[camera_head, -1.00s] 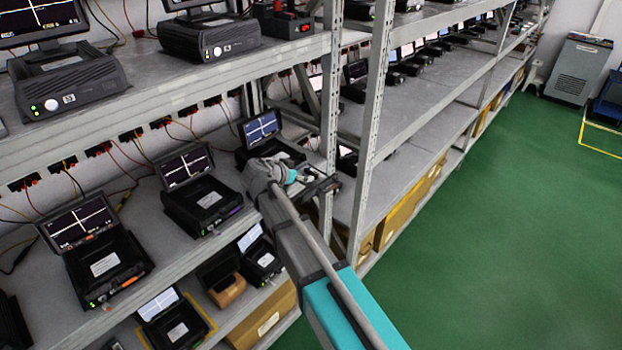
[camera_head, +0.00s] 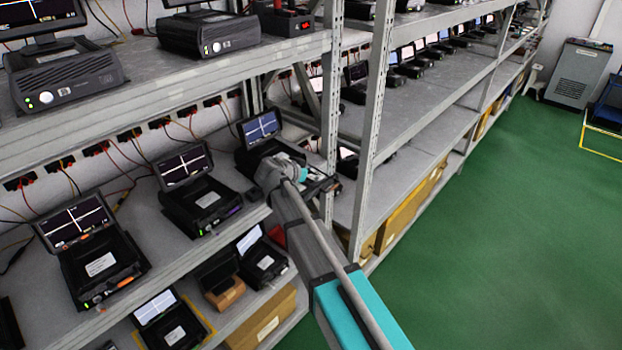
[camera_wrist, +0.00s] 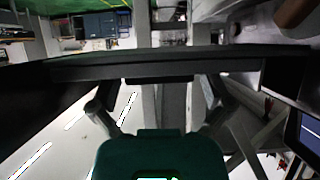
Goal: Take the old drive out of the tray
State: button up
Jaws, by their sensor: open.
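My arm reaches over the middle shelf, and my gripper (camera_head: 318,183) is at its front edge by the rack post, small and partly hidden by my wrist. Just behind it stands a black test unit (camera_head: 262,128) with a lit blue screen; its lower part is partly covered by my wrist. In the wrist view my gripper (camera_wrist: 158,88) is open, its links spread to both sides. A dark bar (camera_wrist: 160,66) crosses in front of it; I cannot tell what it is. I cannot make out the old drive or its tray in either view.
A grey rack post (camera_head: 331,110) stands close beside my gripper. Similar black units (camera_head: 199,195) sit to the left on the same shelf. Cardboard boxes (camera_head: 266,325) are below. The green floor (camera_head: 510,230) on the right is clear.

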aim_at(311, 172)
dwell(0.4)
jog(key=c, duration=1)
jog(key=shift+r, duration=0.2)
notch_tip(311, 172, up, 3)
jog(key=p, duration=0.3)
jog(key=shift+f, duration=0.1)
jog(key=s+d+r+p, duration=0.5)
jog(key=s+r+p, duration=0.5)
jog(key=s, duration=0.3)
jog(key=shift+r+p, duration=1.7)
jog(key=shift+p, duration=0.1)
